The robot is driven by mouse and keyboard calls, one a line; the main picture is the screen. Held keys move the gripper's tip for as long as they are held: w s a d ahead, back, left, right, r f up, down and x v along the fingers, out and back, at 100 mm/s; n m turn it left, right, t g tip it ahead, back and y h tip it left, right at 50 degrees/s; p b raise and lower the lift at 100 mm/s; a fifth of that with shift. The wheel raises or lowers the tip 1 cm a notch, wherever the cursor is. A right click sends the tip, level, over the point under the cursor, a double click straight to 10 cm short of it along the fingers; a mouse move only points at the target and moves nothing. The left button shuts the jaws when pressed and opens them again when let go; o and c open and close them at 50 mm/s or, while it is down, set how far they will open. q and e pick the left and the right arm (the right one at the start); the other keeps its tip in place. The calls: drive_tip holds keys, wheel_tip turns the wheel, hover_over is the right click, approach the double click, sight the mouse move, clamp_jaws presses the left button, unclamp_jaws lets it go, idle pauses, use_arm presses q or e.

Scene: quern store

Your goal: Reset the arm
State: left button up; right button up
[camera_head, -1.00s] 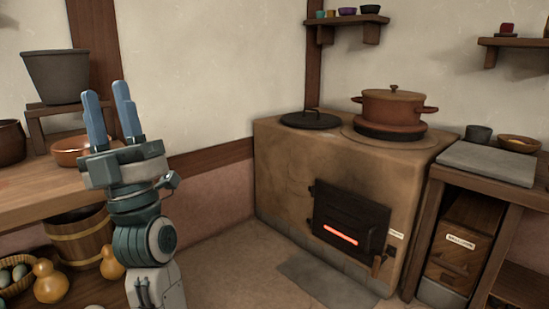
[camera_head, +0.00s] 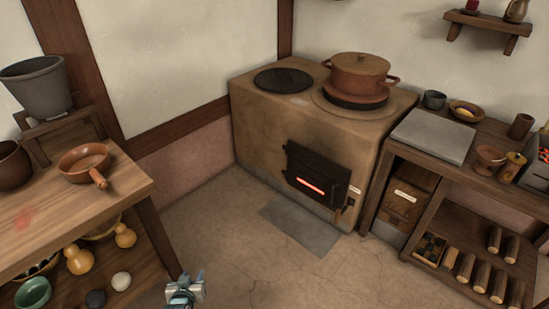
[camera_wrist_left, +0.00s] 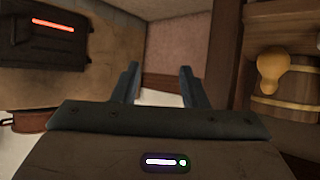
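My left gripper (camera_head: 186,281) is low at the bottom edge of the head view, in front of the wooden table on the left. In the left wrist view its two blue-grey fingers (camera_wrist_left: 160,84) stand apart with nothing between them. My right gripper does not show in any frame now.
A clay stove (camera_head: 250,120) with a glowing firebox stands at the back, a lidded pot (camera_head: 359,72) on top. A wooden table (camera_head: 75,225) holds a handled pan (camera_head: 84,160). A worktop (camera_head: 500,150) with logs below stands right. The middle floor (camera_head: 235,225) is free.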

use_arm(q)
drive_tip(key=s+a+f+g+p, duration=0.3)
drive_tip(key=s+f+p, duration=0.1)
drive_tip(key=s, duration=1)
drive_tip(key=s+a+f+g+p, duration=0.2)
drive_tip(key=s+f+g+p, duration=0.2)
drive_tip(key=s, duration=1)
drive_tip(key=s+a+f+g+y+p, duration=0.1)
drive_tip(key=s+a+f+g+p, duration=0.2)
drive_tip(key=s, duration=1.1)
drive_tip(key=shift+s+a+f+m+g+p, duration=0.15)
drive_tip(key=shift+a+f+m+g+p, duration=0.2)
drive_tip(key=shift+f+p, duration=0.4)
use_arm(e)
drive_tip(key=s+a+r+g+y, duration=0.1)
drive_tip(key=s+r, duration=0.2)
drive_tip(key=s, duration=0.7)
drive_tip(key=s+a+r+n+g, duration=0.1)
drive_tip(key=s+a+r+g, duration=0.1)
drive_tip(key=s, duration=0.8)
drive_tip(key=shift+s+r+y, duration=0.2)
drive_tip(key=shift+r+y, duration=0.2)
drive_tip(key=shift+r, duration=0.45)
use_arm(q)
drive_tip(key=shift+d, duration=0.1)
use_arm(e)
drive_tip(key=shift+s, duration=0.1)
